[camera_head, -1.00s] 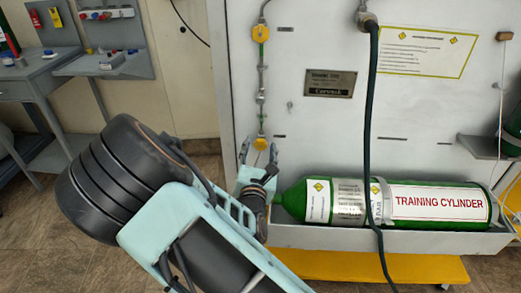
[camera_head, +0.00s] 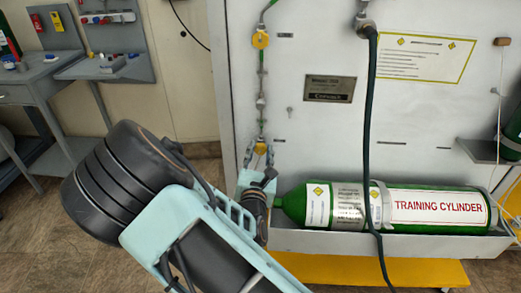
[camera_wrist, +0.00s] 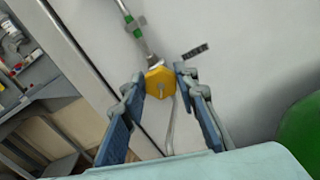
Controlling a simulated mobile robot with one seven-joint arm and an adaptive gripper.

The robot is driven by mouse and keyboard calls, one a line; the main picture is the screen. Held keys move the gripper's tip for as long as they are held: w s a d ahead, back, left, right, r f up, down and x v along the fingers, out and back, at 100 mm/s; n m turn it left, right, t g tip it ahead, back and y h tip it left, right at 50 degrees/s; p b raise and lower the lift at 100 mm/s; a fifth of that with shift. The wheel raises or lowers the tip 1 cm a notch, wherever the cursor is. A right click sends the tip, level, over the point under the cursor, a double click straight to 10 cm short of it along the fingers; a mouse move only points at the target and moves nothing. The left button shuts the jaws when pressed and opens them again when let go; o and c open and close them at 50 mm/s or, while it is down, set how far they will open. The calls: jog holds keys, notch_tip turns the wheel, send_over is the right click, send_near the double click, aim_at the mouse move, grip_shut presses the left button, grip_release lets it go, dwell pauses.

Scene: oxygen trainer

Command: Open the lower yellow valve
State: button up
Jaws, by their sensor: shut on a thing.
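The lower yellow valve (camera_head: 261,148) is a small knob at the bottom of a vertical pipe on the pale panel. In the wrist view it is a yellow faceted knob (camera_wrist: 160,82) below a green-marked pipe. My gripper (camera_head: 260,155) is at the lower valve, and its fingertips (camera_wrist: 160,78) are shut on it from the left and right. In the head view the fingers partly hide the knob. An upper yellow valve (camera_head: 261,40) sits higher on the same pipe, apart from my gripper.
A green training cylinder (camera_head: 437,207) lies in a grey tray (camera_head: 330,243) right of my gripper. A dark hose (camera_head: 368,130) hangs in front of the panel and cylinder. A grey workbench (camera_head: 35,75) stands at the left. The panel (camera_head: 310,125) beside the pipe is mostly clear.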

jog(key=n+p, duration=0.3)
jog(key=p, duration=0.2)
jog(key=shift+r, duration=0.2)
jog(key=n+p, duration=0.2)
jog(key=p, duration=0.1)
jog(key=shift+a+f+n, duration=0.1)
jog(key=shift+f+n, duration=0.15)
jog(key=shift+n, duration=0.05)
jog(key=shift+c, duration=0.2)
jog(key=shift+o, duration=0.2)
jog(key=o, duration=1.1)
jog(key=shift+s, duration=0.1)
jog(key=s, duration=1.2)
jog(key=shift+a, duration=0.2)
